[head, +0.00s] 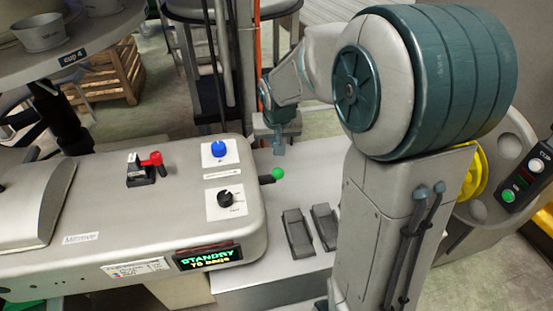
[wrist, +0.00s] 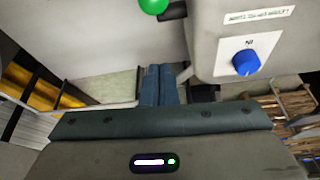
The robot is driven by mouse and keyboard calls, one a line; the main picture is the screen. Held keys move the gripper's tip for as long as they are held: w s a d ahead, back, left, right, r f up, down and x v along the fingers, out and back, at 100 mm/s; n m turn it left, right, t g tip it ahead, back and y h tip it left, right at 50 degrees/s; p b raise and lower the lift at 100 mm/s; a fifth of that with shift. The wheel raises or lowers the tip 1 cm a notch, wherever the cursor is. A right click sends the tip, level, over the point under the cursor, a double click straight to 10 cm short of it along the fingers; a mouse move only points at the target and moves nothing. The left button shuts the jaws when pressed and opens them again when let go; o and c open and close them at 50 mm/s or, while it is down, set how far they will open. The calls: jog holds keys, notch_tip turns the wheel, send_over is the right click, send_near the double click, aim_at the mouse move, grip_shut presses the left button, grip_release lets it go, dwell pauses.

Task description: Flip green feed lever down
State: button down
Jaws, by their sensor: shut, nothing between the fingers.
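The green feed lever shows as a green ball knob (head: 278,174) on a short dark arm at the right end of the grey machine in the head view. The arm sticks out to the right, roughly level. In the wrist view the green knob (wrist: 154,5) is at the top edge, partly cut off. My gripper (head: 279,150) is above and behind the knob in the head view, apart from it. In the wrist view my gripper's fingers (wrist: 158,84) are together and empty, with a gap between them and the knob.
The machine (head: 110,215) carries a blue knob (head: 218,149), a black dial (head: 225,197), a red-handled switch (head: 152,160) and a display reading STANDBY (head: 208,257). Two dark pedals (head: 298,231) lie on the light surface right of it. A wooden crate (head: 105,75) stands behind.

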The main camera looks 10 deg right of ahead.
jog(key=f, duration=0.2)
jog(key=s+f+p, duration=0.1)
jog(key=f, duration=0.2)
jog(key=shift+s+a+f+p, duration=0.1)
jog(key=shift+s+a+p, duration=0.1)
jog(key=shift+p, duration=0.1)
jog(key=shift+s+f, duration=0.1)
jog(key=shift+s, duration=0.2)
jog(key=shift+f, duration=0.1)
jog(key=shift+b, duration=0.3)
